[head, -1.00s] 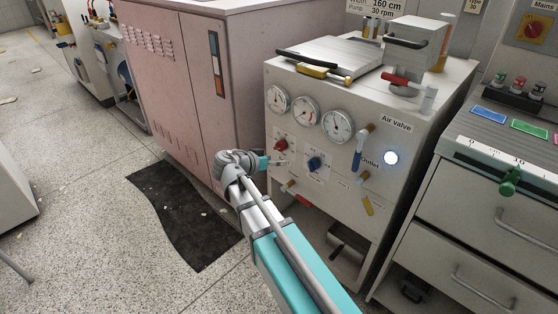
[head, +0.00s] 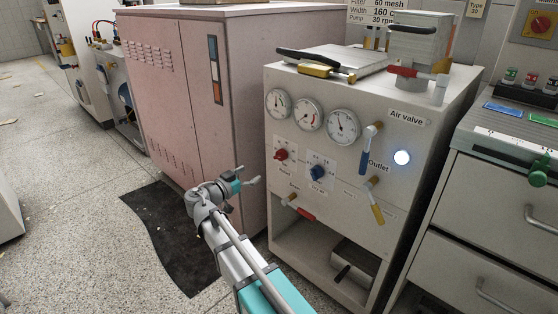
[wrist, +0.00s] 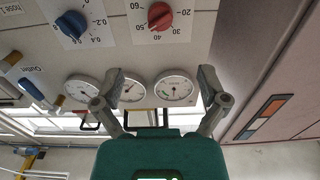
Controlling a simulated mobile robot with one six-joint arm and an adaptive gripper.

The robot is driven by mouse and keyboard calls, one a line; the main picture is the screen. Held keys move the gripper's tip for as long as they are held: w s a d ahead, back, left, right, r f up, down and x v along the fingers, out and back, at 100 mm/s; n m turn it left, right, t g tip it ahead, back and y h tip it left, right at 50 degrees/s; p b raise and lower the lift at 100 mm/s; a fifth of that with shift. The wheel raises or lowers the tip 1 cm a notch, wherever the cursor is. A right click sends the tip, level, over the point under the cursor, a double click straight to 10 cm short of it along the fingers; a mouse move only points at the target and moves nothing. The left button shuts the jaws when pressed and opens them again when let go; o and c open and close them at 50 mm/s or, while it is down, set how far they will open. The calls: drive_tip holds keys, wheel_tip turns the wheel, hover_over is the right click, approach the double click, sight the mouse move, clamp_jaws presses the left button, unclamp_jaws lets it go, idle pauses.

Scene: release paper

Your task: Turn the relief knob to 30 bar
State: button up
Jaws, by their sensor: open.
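The red knob (head: 281,155) is on the front of the white cabinet, below the gauges. It shows in the wrist view (wrist: 160,15) at the top, upside down, with a dial marked 20 to 60 around it. Its exact setting is hard to tell. My gripper (head: 249,178) is open and empty, left of and below the red knob in the head view, apart from the panel. In the wrist view its spread fingers (wrist: 160,78) stand either side of a gauge, apart from the knob.
A blue knob (head: 318,173) sits right of the red one. Three gauges (head: 308,115) are above. A blue-handled valve (head: 366,155) and a yellow-handled valve (head: 376,207) are further right. A pink cabinet (head: 185,100) stands left, beside open floor.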

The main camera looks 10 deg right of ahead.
sight(277, 158)
drive_tip(key=shift+d, duration=0.1)
drive_tip(key=shift+x, duration=6.85)
drive_tip(key=c, duration=1.1)
drive_tip(key=shift+c, duration=0.2)
